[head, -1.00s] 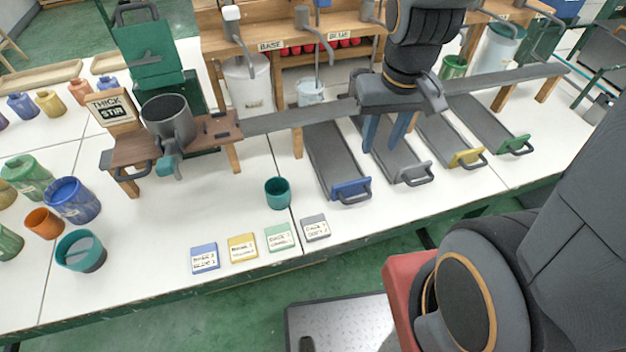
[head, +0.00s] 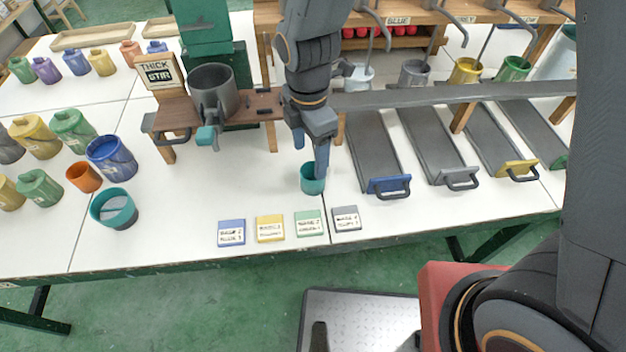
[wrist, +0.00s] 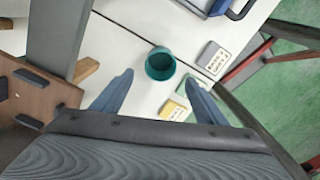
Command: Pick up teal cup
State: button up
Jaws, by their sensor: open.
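The teal cup (head: 312,184) stands upright on the white table near its front edge, behind the row of small labelled cards. In the wrist view the teal cup (wrist: 160,64) shows its open top and looks empty, lying beyond and between the fingertips. My gripper (head: 311,158) is above the cup, pointing down, and its blue fingers overlap the cup's far rim in the head view. In the wrist view my gripper (wrist: 157,82) has its two fingers wide apart with nothing between them. I cannot tell the exact height of the fingertips over the rim.
Labelled cards (head: 270,228) lie in front of the cup. A grey rail (head: 450,94) runs behind it, with a blue-handled tray (head: 389,186) to the right. A wooden stand with a dark pot (head: 213,92) is to the left. A larger teal container (head: 114,209) stands farther left.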

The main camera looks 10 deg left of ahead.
aim_at(313, 173)
jog(key=f, duration=0.2)
jog(key=f+p, duration=0.1)
jog(key=f, duration=0.1)
jog(key=f+p, duration=0.1)
jog(key=f, duration=0.1)
jog(key=shift+w+d+f, duration=0.15)
jog(key=shift+d+f, duration=0.2)
jog(key=shift+f, duration=0.55)
jog(key=c, duration=1.2)
jog(key=shift+o, duration=0.2)
